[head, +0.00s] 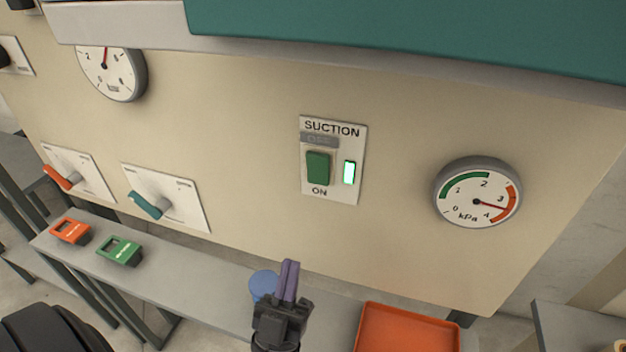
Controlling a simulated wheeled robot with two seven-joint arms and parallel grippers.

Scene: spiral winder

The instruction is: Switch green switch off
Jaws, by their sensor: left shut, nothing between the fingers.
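The green switch (318,167) is a rocker on a white plate labelled SUCTION (332,129). ON is printed below the rocker, and a grey strip sits above it. A small indicator lamp (349,172) right of the rocker glows green-white. My left gripper (289,267) is below the plate, apart from the switch, with its purple fingers together and pointing up. Nothing shows between the fingers. My right gripper does not show.
A gauge in kPa (478,192) is right of the switch, its needle in the red band. Orange (62,177) and teal (146,205) levers stick out at left. A grey shelf (190,272) below carries orange and green blocks, a blue round thing (264,284) and an orange tray (408,308).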

